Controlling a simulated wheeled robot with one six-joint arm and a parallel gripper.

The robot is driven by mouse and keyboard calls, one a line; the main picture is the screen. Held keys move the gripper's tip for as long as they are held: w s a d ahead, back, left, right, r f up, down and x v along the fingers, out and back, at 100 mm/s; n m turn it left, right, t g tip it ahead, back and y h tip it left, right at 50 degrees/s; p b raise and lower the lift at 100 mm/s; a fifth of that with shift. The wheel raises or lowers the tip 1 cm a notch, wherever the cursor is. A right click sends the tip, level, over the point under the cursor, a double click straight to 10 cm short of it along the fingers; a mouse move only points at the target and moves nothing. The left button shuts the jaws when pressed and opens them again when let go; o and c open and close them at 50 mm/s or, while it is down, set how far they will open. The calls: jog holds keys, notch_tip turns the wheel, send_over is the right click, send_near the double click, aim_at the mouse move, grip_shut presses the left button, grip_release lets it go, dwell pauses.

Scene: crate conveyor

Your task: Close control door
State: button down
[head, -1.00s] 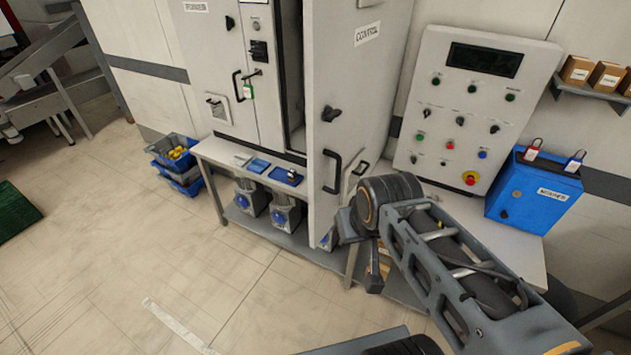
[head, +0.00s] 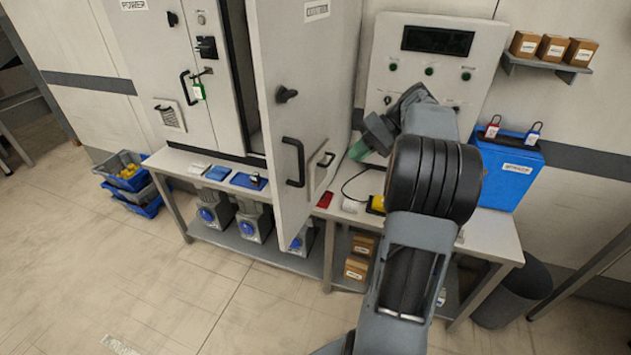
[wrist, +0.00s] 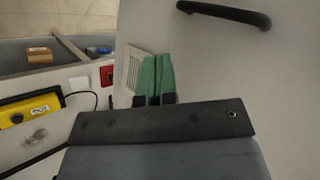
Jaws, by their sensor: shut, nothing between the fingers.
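The control door (head: 300,110) is a light grey panel with a label at its top, a dark knob and a black handle (head: 293,162). It stands swung open, its free edge toward me, beside the dark opening of the cabinet (head: 237,80). My gripper (head: 360,149) is to the right of the door in the head view, with green fingers. In the wrist view my gripper (wrist: 155,62) is shut and empty, its fingertips by the vent grille on the door (wrist: 215,70). The handle (wrist: 225,13) shows beyond them. I cannot tell whether the fingers touch the door.
The bench (head: 480,235) carries a red item (head: 325,199), a yellow device (head: 376,204) with a cable and a blue lock box (head: 508,172). The control panel (head: 380,80) stands behind my arm. Open floor lies in front at left.

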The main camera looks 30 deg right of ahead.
jog(key=a+r+p+x, duration=0.1)
jog(key=r+p+x, duration=0.1)
jog(key=x, duration=1)
jog(key=shift+w+a, duration=0.4)
jog(key=shift+a, duration=0.15)
jog(key=shift+f, duration=0.15)
